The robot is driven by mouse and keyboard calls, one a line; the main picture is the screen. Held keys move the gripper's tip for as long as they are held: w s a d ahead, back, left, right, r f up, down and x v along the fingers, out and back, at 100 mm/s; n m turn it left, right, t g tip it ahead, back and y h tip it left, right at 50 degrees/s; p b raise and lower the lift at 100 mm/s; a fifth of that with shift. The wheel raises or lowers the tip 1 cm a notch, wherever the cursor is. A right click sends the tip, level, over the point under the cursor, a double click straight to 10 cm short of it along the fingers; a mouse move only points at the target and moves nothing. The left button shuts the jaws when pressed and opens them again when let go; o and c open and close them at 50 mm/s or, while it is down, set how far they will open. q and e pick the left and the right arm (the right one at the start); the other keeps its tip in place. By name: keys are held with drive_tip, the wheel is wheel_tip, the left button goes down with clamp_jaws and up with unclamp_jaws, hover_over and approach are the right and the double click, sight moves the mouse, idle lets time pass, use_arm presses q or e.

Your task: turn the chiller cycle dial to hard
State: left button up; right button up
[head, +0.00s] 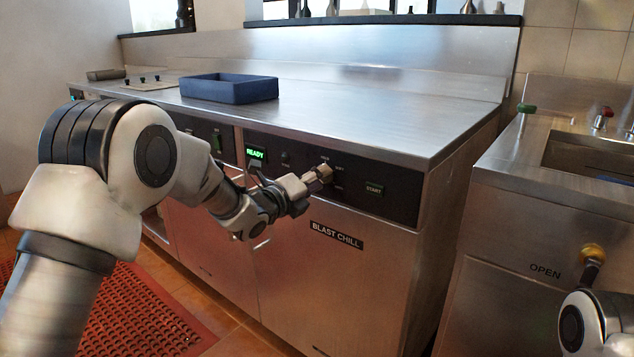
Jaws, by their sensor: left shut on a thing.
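The blast chiller's black control panel (398,194) is on the front of the steel counter, above the label BLAST CHILL (337,235). Its cycle dial (325,172) is a small metallic knob between the green READY display (256,154) and the START button (374,189). My left gripper (316,178) reaches in from the left and is shut on the dial. The fingers partly cover the dial, and the small markings around it are too blurred to read.
A blue tray (229,88) stands on the counter (390,108), whose right part is clear. At the right is a sink unit (520,160) with a brass fitting (593,252) beside the word OPEN. A red perforated mat (140,310) lies on the tiled floor.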

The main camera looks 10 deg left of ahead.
use_arm(q)
drive_tip(key=o, duration=1.1)
drive_tip(key=v, duration=1.2)
drive_tip(key=shift+f, duration=0.1)
